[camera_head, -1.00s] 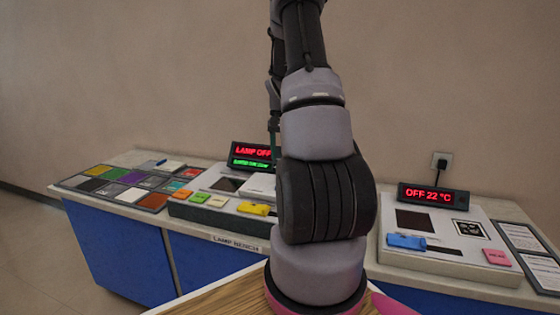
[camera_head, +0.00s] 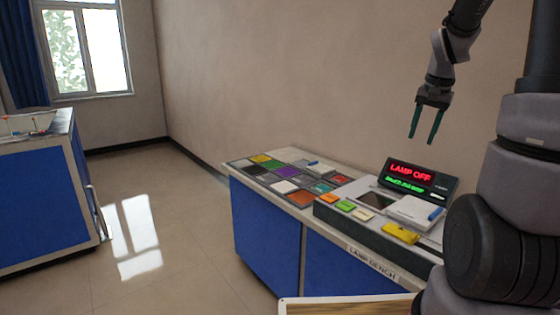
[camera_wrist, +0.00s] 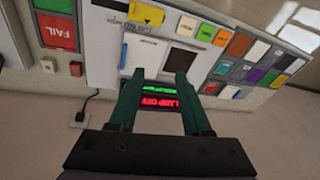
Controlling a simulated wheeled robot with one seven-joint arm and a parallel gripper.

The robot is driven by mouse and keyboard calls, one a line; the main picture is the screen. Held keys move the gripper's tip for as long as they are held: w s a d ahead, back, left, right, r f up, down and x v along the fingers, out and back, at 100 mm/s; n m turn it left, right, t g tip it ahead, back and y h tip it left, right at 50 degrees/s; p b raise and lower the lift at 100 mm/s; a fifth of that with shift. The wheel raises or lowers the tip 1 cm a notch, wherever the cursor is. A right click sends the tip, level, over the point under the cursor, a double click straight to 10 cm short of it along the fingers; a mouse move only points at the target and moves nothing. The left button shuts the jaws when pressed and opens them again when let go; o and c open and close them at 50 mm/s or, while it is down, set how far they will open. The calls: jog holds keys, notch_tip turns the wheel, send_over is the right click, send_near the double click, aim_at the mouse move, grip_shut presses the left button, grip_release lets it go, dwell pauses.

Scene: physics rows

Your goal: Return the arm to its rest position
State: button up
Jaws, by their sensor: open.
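My gripper (camera_head: 426,122) hangs from my arm at the upper right of the head view, its two green fingers pointing down and apart. It is open, with nothing between the fingers. It is in the air above the back of the lamp bench (camera_head: 268,228). In the wrist view, the gripper (camera_wrist: 160,82) spreads its fingers on either side of the lamp display (camera_wrist: 158,97), well apart from the bench top. The lamp display also shows in the head view (camera_head: 412,174), reading LAMP OFF in red with a green line below.
Coloured tiles (camera_head: 288,172) cover the bench's left part. A yellow block (camera_head: 401,234) and a white panel (camera_head: 414,212) lie near the display. Another blue bench (camera_head: 40,205) stands at the left. The floor (camera_head: 165,235) between is clear. A wall socket (camera_wrist: 82,118) shows in the wrist view.

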jog(key=s+a+r+n+t+y, duration=0.1)
jog(key=s+a+r+n+t, duration=0.1)
jog(key=s+a+r, duration=0.3)
jog(key=s+a+r+n+t+y, duration=0.1)
jog(key=s+a+r+t, duration=0.1)
jog(key=s+a+r, duration=0.3)
jog(key=s+a, duration=0.4)
jog(key=s, duration=0.4)
jog(key=shift+a+n, duration=0.4)
dwell(0.7)
